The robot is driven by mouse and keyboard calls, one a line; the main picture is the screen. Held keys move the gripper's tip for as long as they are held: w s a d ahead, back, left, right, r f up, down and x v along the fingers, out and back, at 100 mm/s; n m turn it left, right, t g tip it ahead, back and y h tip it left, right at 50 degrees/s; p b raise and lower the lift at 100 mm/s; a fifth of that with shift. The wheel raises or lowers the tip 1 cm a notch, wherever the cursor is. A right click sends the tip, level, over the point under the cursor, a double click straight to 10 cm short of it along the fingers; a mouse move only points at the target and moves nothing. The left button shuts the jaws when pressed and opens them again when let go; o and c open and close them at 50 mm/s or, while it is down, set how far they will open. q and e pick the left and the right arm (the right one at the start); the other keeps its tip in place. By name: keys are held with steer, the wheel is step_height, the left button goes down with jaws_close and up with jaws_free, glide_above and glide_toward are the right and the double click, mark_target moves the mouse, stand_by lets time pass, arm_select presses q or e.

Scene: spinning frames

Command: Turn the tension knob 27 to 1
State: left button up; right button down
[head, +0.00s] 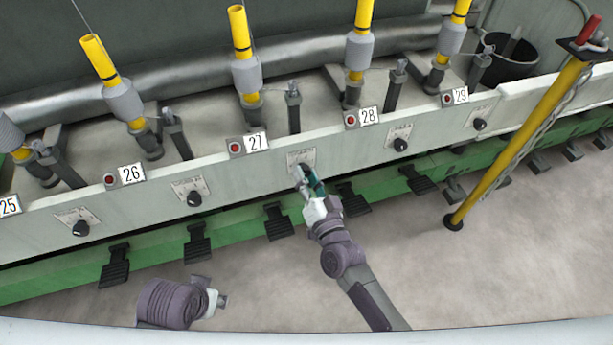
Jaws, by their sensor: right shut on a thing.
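The label 27 (256,142) is on the pale rail of the spinning frame, beside a red button (235,148). To its right is the dial plate (300,157) of tension knob 27. My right gripper (305,176) reaches up to the rail from below and is shut on the tension knob 27. The gripper hides the knob, so its pointer and setting cannot be read. My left gripper (220,300) is low in the picture, left of the middle, apart from the rail. Its fingers are too small to tell open from shut.
Similar black knobs sit along the rail under 25 (80,228), 26 (193,198) and 28 (400,144). Black pedals (279,222) stick out below the green beam. A yellow post (510,155) stands to the right. The floor in front is clear.

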steer(key=c, duration=0.8)
jaws_free()
steer(key=shift+s, duration=0.1)
steer(key=v, duration=1.2)
steer(key=shift+f, duration=0.1)
